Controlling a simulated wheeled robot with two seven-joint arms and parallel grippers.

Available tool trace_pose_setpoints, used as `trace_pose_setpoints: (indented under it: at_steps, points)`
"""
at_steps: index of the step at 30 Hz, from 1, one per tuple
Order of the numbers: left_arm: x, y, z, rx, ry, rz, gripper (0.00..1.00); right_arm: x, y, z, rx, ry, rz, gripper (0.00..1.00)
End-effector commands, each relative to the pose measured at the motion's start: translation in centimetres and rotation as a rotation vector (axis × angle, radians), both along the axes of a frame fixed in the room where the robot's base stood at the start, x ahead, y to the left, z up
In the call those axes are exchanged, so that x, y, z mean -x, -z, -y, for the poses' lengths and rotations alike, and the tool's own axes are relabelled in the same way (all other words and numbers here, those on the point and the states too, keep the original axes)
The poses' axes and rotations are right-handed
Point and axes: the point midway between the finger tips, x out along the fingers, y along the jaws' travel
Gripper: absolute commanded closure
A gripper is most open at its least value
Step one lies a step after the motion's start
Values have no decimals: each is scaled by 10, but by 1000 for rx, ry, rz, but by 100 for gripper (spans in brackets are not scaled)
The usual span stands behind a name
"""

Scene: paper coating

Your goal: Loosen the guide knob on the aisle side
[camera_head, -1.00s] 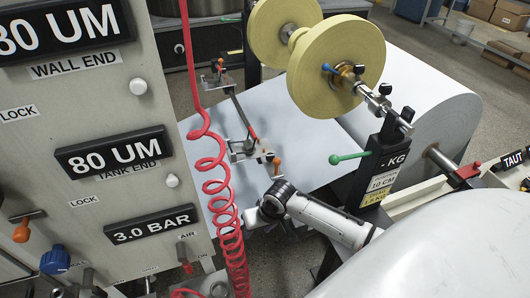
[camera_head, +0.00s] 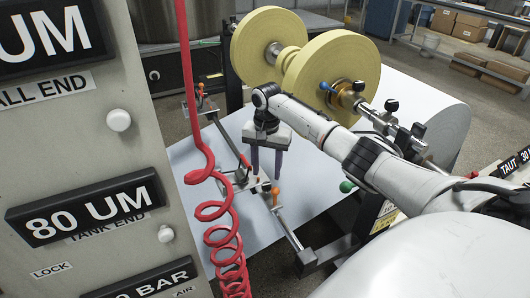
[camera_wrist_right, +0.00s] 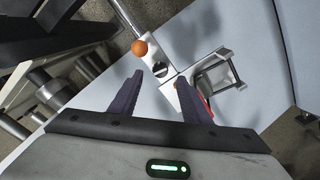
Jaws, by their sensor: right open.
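My right gripper (camera_head: 265,174) points down over the white web, its two dark fingers apart and empty. It is above the near guide, beside an orange-tipped knob (camera_head: 275,193) on that guide's bracket. In the right wrist view the orange ball (camera_wrist_right: 140,47) is just beyond the fingertips, slightly left of the gap between them, and not between the fingers. A second orange-tipped knob (camera_head: 200,88) stands at the far guide (camera_head: 203,105). I cannot tell from the labels which knob is the aisle one. My left gripper is not in view.
A red coiled hose (camera_head: 212,185) hangs left of the gripper. Yellow rolls (camera_head: 335,65) stand behind my right arm. A green ball handle (camera_head: 347,186) is right of the gripper. The labelled panel (camera_head: 120,165) fills the left.

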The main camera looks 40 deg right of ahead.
Motion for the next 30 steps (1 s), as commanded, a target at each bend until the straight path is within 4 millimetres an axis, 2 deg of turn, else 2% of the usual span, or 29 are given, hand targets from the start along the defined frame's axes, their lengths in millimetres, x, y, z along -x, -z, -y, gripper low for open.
trace_pose_setpoints:
  at_steps: [1, 3, 9, 20, 22, 28, 30]
  points:
    - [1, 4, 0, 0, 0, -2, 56, 1, 12, 0, 0, 0, -4, 57]
    - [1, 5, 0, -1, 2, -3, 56, 1, 25, -1, -1, -1, -3, 57]
    - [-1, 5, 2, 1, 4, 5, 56, 0, 49, -1, 0, -3, -1, 57]
    - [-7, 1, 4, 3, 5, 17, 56, 0, 55, 0, 1, -3, 0, 57]
    - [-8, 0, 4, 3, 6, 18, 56, 0, 55, -1, 1, -3, 0, 63]
    - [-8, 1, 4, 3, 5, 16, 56, 0, 55, -1, 1, -3, 0, 97]
    - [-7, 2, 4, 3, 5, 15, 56, 0, 55, 0, 1, -4, 0, 98]
